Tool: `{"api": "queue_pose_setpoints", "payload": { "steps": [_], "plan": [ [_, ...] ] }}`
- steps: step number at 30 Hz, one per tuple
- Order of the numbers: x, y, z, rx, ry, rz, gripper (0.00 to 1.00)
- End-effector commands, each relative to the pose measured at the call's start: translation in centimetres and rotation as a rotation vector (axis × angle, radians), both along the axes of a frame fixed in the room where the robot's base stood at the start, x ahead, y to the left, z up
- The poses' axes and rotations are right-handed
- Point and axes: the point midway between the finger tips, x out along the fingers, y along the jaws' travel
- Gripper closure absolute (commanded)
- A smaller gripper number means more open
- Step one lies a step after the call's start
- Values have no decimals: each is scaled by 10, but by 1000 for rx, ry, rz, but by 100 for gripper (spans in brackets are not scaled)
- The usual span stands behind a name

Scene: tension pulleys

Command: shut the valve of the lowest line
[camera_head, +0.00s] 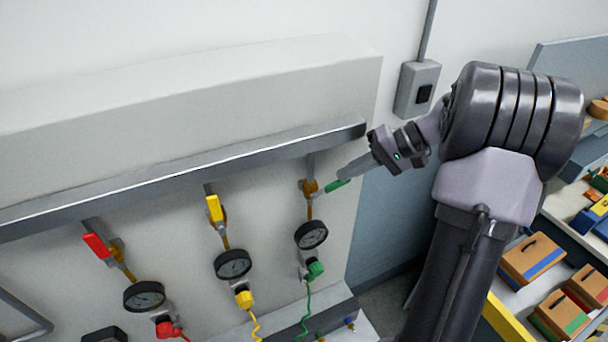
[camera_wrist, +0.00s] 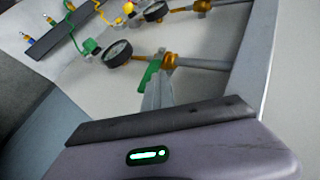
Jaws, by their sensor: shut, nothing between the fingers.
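Three lines come down the wall panel from a metal rail, each with a lever valve and a round gauge. The green lever (camera_head: 337,186) sticks out to the right, across its pipe. The yellow lever (camera_head: 214,208) and the red lever (camera_head: 96,246) lie roughly along their pipes. My gripper (camera_head: 346,174) is shut and empty, its tip right at the green lever. In the wrist view the closed fingers (camera_wrist: 157,94) end beside the green lever (camera_wrist: 149,74); I cannot tell whether they touch. The green line's gauge (camera_head: 311,235), yellow line's gauge (camera_head: 233,264) and red line's gauge (camera_head: 144,296) are too small to read.
The metal rail (camera_head: 190,178) runs just above the valves. A grey switch box (camera_head: 416,90) is on the wall above my gripper. Green, yellow and red hoses hang below the gauges. Shelves with brown boxes (camera_head: 532,258) stand at the right.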

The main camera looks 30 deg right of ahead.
Motion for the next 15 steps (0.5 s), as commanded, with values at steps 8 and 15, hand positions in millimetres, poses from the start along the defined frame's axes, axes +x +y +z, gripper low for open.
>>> {"api": "queue_pose_setpoints", "payload": {
  "steps": [8, 15],
  "plan": [
    [0, -5, -15, -8, 1, 0, 100],
    [-1, -7, -20, -10, 2, 2, 100]
  ]
}}
